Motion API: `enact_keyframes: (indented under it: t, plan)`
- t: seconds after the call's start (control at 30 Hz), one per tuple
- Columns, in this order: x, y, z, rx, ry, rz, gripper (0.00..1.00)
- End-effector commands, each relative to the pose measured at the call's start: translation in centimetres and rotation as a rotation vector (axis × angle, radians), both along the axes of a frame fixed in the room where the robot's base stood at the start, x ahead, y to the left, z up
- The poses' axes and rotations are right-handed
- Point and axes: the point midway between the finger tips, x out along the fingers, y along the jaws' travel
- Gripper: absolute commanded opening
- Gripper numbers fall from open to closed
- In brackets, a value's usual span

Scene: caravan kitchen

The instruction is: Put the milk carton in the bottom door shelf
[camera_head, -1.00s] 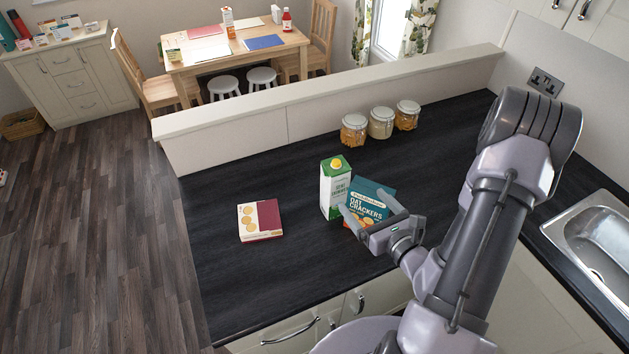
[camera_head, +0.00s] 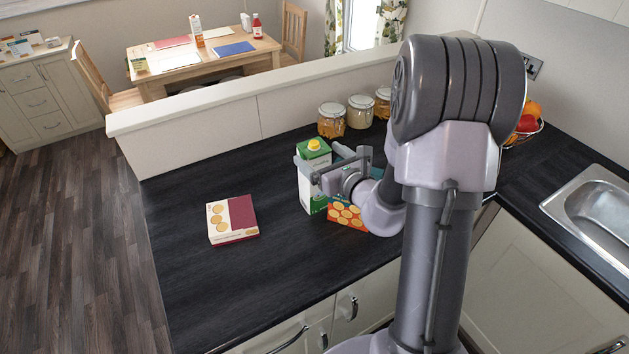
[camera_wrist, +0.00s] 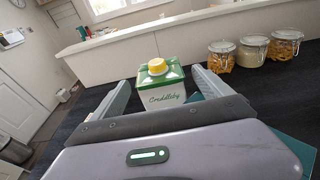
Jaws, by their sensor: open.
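The milk carton (camera_head: 308,193) is white and green with a yellow cap and stands upright on the dark worktop. It also shows in the wrist view (camera_wrist: 164,96), where its top lies between the two fingers. My gripper (camera_head: 322,166) is open at the carton's upper part, and its fingers (camera_wrist: 160,92) reach along both sides of the carton. Whether they touch it I cannot tell. The bottom door shelf and the fridge are not in view.
An orange and teal crackers box (camera_head: 346,215) stands close to the carton, partly hidden by my arm. A red and cream box (camera_head: 232,219) lies to the left. Several glass jars (camera_head: 359,112) stand behind, near the low wall (camera_head: 200,112).

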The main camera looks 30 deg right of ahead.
Motion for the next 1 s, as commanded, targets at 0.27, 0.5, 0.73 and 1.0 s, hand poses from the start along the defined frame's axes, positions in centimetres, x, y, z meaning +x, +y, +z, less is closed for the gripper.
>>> enact_keyframes:
  t: [0.27, 0.5, 0.73, 1.0]
  plan:
    - [3.3, 0.1, -0.8, 0.001, 0.000, 0.000, 0.89]
    - [3.2, 0.1, -0.7, 0.001, 0.000, 0.000, 0.69]
    - [3.2, 0.1, -0.7, 0.000, 0.000, 0.000, 0.24]
    - [3.3, 0.0, -0.6, 0.000, -0.004, -0.001, 0.00]
